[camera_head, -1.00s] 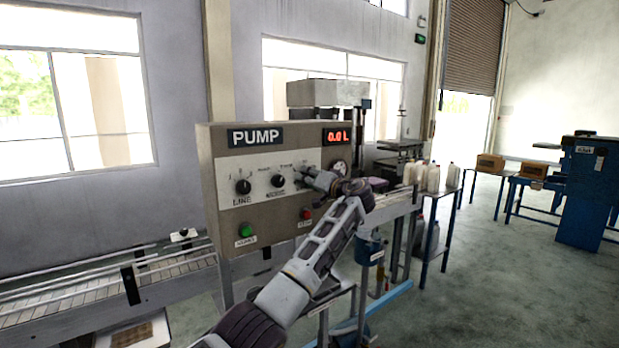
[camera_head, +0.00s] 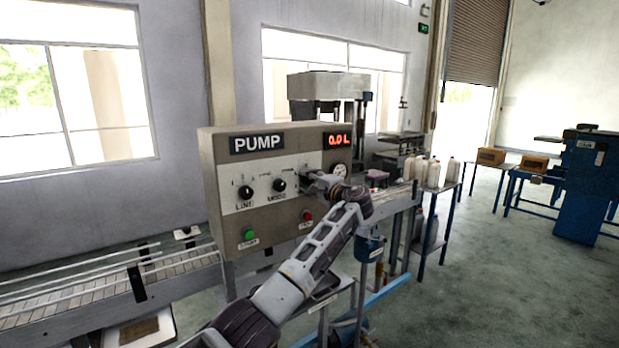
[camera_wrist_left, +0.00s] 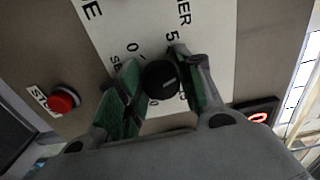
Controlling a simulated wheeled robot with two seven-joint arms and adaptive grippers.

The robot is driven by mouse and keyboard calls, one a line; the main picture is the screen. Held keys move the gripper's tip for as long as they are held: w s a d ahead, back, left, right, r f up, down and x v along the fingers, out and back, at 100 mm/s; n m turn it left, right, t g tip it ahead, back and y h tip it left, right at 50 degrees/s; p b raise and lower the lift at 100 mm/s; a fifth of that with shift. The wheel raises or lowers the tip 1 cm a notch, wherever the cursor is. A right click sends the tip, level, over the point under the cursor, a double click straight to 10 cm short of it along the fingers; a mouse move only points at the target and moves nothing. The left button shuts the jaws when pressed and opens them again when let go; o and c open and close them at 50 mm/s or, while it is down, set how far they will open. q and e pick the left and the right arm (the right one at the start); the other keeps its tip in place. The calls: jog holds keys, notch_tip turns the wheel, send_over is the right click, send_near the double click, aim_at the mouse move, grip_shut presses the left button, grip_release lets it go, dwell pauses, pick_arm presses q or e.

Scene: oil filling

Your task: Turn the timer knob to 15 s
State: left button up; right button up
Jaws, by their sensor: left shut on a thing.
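The pump panel (camera_head: 219,172) is a grey-brown box with a white control strip and a red display reading 0.0 L. The black timer knob (camera_wrist_left: 160,81) sits between the two green-padded fingers of my left gripper (camera_wrist_left: 156,84), which is shut on it. The markings 0 and 5 show beside the knob in the left wrist view; other marks are hidden or too small to read. In the head view my left gripper (camera_head: 311,180) is at the right end of the white strip and covers the timer knob. My right gripper is not in view.
The line knob (camera_head: 246,192) and mode knob (camera_head: 279,185) are left of my gripper. A green start button (camera_head: 249,234) and red stop button (camera_head: 307,216) sit below. A conveyor (camera_head: 110,283) runs at the left. White jugs (camera_head: 433,173) stand on a table at the right.

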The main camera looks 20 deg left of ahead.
pick_arm(q)
jog(key=m+p, duration=0.1)
jog(key=m, duration=0.1)
jog(key=shift+r+m, duration=0.15)
jog(key=shift+m, duration=0.15)
jog(key=m, duration=0.3)
jog(key=shift+d+p, duration=0.1)
jog(key=shift+p, duration=0.2)
jog(key=m, duration=0.6)
jog(key=shift+m, duration=0.3)
jog(key=shift+w+m, duration=0.1)
jog(key=shift+m, duration=1.6)
jog(key=o, duration=1)
jog(key=shift+d, duration=0.1)
jog(key=shift+o, duration=0.2)
